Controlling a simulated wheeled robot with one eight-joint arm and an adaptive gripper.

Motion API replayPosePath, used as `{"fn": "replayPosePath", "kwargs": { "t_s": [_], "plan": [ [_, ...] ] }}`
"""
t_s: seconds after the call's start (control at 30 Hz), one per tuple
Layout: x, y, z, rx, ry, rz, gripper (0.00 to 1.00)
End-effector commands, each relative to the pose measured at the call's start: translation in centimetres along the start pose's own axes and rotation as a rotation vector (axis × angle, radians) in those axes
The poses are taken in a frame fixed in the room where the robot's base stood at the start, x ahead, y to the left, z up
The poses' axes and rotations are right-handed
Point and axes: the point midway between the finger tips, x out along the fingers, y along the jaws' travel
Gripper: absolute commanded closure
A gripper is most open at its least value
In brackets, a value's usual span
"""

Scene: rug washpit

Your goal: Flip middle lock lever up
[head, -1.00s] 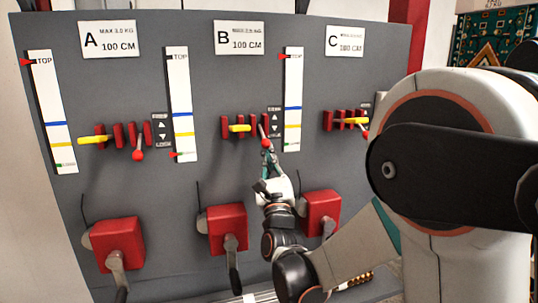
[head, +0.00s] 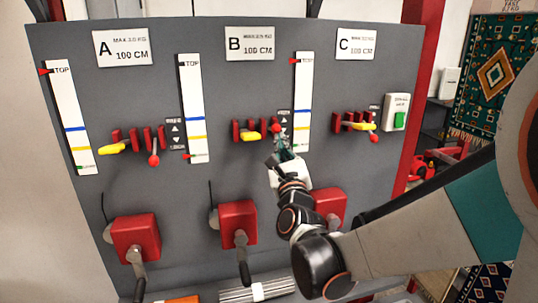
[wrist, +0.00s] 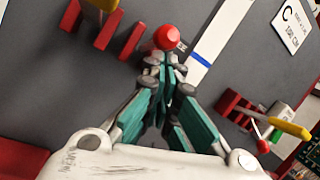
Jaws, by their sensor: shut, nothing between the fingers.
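The middle lock lever's red ball (head: 276,128) is at panel B (head: 249,45), at the right end of the red brackets, about level with them. The red balls at A (head: 154,160) and C (head: 372,140) hang lower than their brackets. My gripper (head: 281,142) is shut and empty, its fingertips just beneath the B ball. In the wrist view, the ball (wrist: 167,37) sits right at the tips of my gripper (wrist: 165,62), seemingly touching. The lever's shaft is hidden behind the fingers.
A yellow handle (head: 250,136) lies left of the ball at B. A white scale strip (head: 302,100) stands close on the right. Red crank boxes (head: 237,222) with hanging handles jut out below. A green button box (head: 398,113) is at the far right.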

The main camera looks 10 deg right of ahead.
Motion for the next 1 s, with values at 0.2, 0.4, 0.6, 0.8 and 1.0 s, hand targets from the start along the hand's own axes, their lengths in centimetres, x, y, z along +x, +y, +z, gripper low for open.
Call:
{"fn": "replayPosePath", "kwargs": {
  "t_s": [0.2, 0.4, 0.6, 0.8, 1.0],
  "plan": [
    [0.3, -0.5, 1.4, 0.000, 0.000, 0.000, 1.00],
    [0.6, -0.8, 2.1, 0.000, -0.001, -0.001, 1.00],
    [0.8, -1.0, 2.5, 0.000, -0.004, -0.004, 1.00],
    [0.9, -1.0, 2.6, -0.001, -0.005, -0.004, 1.00],
    [0.9, -1.0, 2.6, -0.001, -0.005, -0.004, 1.00]
  ]
}}
